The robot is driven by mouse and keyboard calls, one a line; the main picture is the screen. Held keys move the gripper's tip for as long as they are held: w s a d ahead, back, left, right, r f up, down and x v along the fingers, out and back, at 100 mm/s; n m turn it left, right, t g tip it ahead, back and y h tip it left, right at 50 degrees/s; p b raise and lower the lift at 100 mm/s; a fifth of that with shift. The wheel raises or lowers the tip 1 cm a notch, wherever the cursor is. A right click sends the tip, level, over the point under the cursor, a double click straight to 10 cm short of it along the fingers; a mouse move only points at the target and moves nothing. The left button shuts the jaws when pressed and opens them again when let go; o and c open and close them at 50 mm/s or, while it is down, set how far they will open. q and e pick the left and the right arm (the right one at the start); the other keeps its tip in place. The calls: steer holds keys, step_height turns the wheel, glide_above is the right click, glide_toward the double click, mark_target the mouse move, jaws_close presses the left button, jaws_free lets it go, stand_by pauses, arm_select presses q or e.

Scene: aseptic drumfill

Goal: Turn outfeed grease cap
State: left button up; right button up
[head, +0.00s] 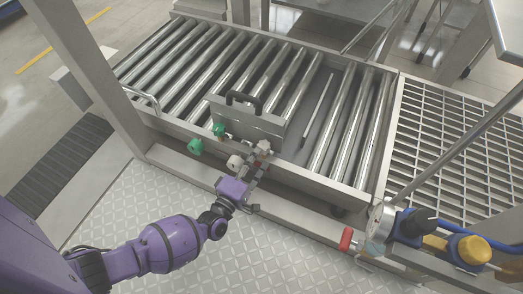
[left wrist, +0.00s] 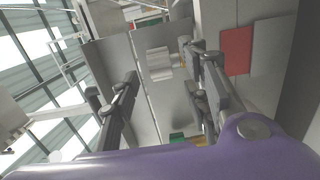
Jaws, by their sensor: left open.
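My left gripper (head: 259,162) is open at the front side rail of the roller conveyor. In the left wrist view its two fingers (left wrist: 163,80) stand apart. A pale grey ridged cap (left wrist: 159,63) shows between and beyond them, against a grey metal face. I cannot tell whether the fingers touch it. In the head view a light grey knob-like part (head: 263,148) sits at the fingertips, and a whitish round cap (head: 234,162) is just left of the gripper. Which of these is the ridged cap is unclear. My right gripper is not in view.
Two green fittings (head: 195,146) (head: 218,130) sit left of the gripper. A metal box with a black handle (head: 244,98) stands behind it on the conveyor rollers (head: 170,75). The tread-plate floor in front is clear.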

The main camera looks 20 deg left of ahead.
arm_select(q)
steer(key=shift+w+d+b, duration=0.2)
steer(key=shift+w+b, duration=0.35)
steer(key=shift+w, duration=1.55)
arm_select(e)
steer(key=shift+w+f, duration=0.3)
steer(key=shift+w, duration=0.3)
arm_select(q)
jaws_close()
steer(key=h+b, duration=0.1)
steer(key=m+h+b, duration=0.1)
steer(key=shift+a+m+g+h, duration=0.2)
steer(key=shift+m+g+h, duration=0.5)
steer(key=shift+m+h, duration=0.4)
steer(key=shift+h, duration=0.4)
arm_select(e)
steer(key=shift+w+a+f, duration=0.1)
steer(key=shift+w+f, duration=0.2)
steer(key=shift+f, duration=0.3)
arm_select(q)
jaws_free()
steer(key=v, duration=1.2)
